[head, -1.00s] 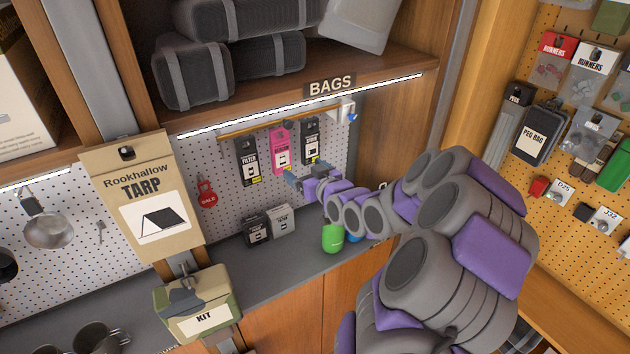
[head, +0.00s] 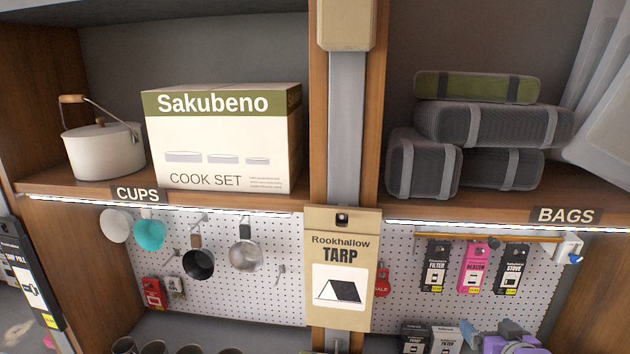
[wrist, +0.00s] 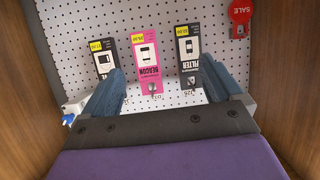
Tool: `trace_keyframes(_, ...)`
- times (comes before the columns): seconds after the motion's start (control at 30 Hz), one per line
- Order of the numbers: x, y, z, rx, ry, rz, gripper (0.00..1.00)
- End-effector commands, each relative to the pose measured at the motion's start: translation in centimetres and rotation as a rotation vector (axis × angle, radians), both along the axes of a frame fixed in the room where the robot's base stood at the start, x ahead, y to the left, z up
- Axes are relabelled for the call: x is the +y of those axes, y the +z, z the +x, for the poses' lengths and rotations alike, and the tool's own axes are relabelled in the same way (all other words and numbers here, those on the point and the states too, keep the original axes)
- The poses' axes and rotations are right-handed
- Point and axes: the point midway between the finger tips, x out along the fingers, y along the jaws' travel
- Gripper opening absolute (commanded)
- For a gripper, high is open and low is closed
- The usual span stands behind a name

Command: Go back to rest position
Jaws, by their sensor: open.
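My gripper (wrist: 160,92) is open in the wrist view, with its two blue-grey fingers spread apart and nothing between them. Beyond the fingers hang a black package, a pink BEACON package (wrist: 147,62) and a black FILTER package (wrist: 188,60), seen upside down on the pegboard. In the head view, part of my purple and grey arm end (head: 508,340) shows at the bottom right edge, below the STOVE package (head: 511,268). Most of my arm is out of that view.
A TARP package (head: 340,270) hangs on the middle post. Shelves above hold a COOK SET box (head: 225,135), a white pot (head: 103,150) and rolled grey bags (head: 490,125). Pans and cups (head: 150,234) hang at left. Wood side walls (wrist: 290,90) flank the bay in the wrist view.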

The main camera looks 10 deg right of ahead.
Motion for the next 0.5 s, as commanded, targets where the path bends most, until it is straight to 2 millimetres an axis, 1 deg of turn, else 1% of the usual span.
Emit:
trace_keyframes(0.03, 2.0, -1.6, 0.2, 0.076, 0.028, -0.006, 0.93)
trace_keyframes(0.1, 4.6, -3.8, -0.4, 0.204, 0.049, -0.001, 0.93)
trace_keyframes(0.17, 6.7, -5.3, -1.3, 0.310, 0.062, 0.002, 0.93)
trace_keyframes(0.2, 8.0, -6.3, -2.1, 0.380, 0.068, 0.006, 0.93)
trace_keyframes(0.27, 10.0, -7.5, -3.4, 0.477, 0.075, 0.011, 0.93)
trace_keyframes(0.3, 11.3, -8.2, -4.5, 0.542, 0.079, 0.014, 0.93)
trace_keyframes(0.37, 13.1, -9.1, -6.3, 0.635, 0.084, 0.020, 0.93)
trace_keyframes(0.4, 14.4, -9.6, -7.6, 0.694, 0.086, 0.025, 0.93)
trace_keyframes(0.47, 16.2, -10.3, -9.8, 0.784, 0.089, 0.034, 0.93)
trace_keyframes(0.5, 17.5, -10.7, -11.3, 0.841, 0.090, 0.041, 0.93)
